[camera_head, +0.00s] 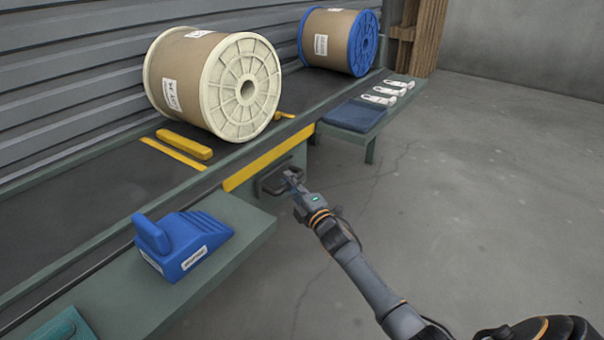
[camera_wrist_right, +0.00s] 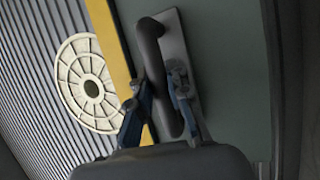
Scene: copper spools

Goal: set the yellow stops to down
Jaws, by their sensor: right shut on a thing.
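Yellow stops stand up from the dark conveyor track: a thick yellow bar (camera_head: 185,144) lies just left of the cream spool (camera_head: 241,88), and a smaller yellow piece (camera_head: 284,115) shows at its right, partly hidden by the spool. A black handle (camera_head: 268,184) sits on a plate on the bench front, below a yellow edge strip (camera_head: 262,162). My right gripper (camera_head: 290,179) is at this handle. In the right wrist view its fingers (camera_wrist_right: 162,105) are on both sides of the handle bar (camera_wrist_right: 152,55), shut on it. My left gripper is not in view.
A flat yellow line (camera_head: 173,153) marks the track. A blue wedge chock (camera_head: 182,245) stands on the near green shelf (camera_head: 225,220). A blue-flanged spool (camera_head: 340,42) stands farther along. A side shelf holds a dark blue pad (camera_head: 354,116) and white tags (camera_head: 388,92). The floor at right is clear.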

